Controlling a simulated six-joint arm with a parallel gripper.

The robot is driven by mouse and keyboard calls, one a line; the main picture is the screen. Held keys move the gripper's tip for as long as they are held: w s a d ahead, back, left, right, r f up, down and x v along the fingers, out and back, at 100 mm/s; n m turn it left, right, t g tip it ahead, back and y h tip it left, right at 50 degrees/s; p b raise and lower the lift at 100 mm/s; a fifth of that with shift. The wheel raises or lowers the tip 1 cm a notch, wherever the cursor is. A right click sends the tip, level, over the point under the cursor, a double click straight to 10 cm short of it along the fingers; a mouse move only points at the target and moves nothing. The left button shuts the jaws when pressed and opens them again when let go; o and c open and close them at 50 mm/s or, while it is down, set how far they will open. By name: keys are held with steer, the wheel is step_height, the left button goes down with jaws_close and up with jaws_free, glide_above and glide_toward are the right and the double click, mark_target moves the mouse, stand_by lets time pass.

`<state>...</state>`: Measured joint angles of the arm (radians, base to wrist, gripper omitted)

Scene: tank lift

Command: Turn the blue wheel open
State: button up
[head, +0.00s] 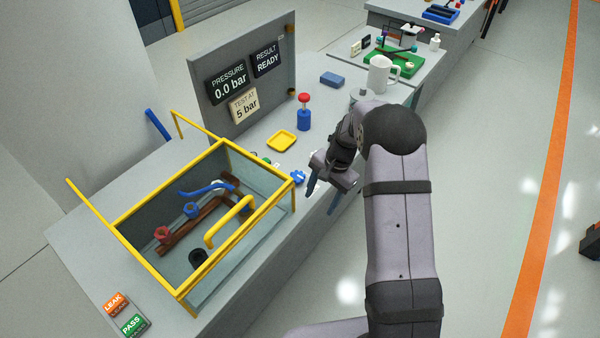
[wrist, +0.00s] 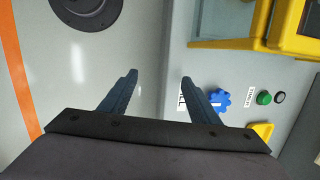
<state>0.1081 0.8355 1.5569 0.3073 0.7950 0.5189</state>
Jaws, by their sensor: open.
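A blue lobed wheel (head: 298,177) sits on the bench by the near right corner of the yellow-framed tank. The wrist view shows this wheel (wrist: 220,99) to the right of my gripper's right finger, beside a partly hidden white label. My gripper (head: 322,194) is open and empty, pointing down near the bench's front edge. In the wrist view, nothing is between the fingertips of my gripper (wrist: 159,78). The fingers are apart from the wheel. A second blue round part (head: 191,210) is on the pipework inside the tank.
The tank (head: 228,146) has a raised yellow handle (head: 230,222). A green button (wrist: 264,98) is close to the wheel. A yellow tray (head: 282,140) and a red-topped blue object (head: 304,113) stand behind. Open floor lies right of the bench.

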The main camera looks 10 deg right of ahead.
mark_target(298, 175)
steer(key=w+a+r+m+t+y, duration=0.1)
steer(key=w+r+m, duration=0.6)
steer(key=m, duration=0.7)
steer(key=shift+w+a+r+t, duration=0.2)
steer(key=shift+w+a+t, duration=0.55)
steer(key=shift+w, duration=0.1)
steer(key=shift+p+x, duration=1.05)
steer(key=shift+x, duration=2.65)
steer(key=shift+s, duration=0.1)
steer(key=shift+c, duration=0.5)
steer(key=c, duration=1)
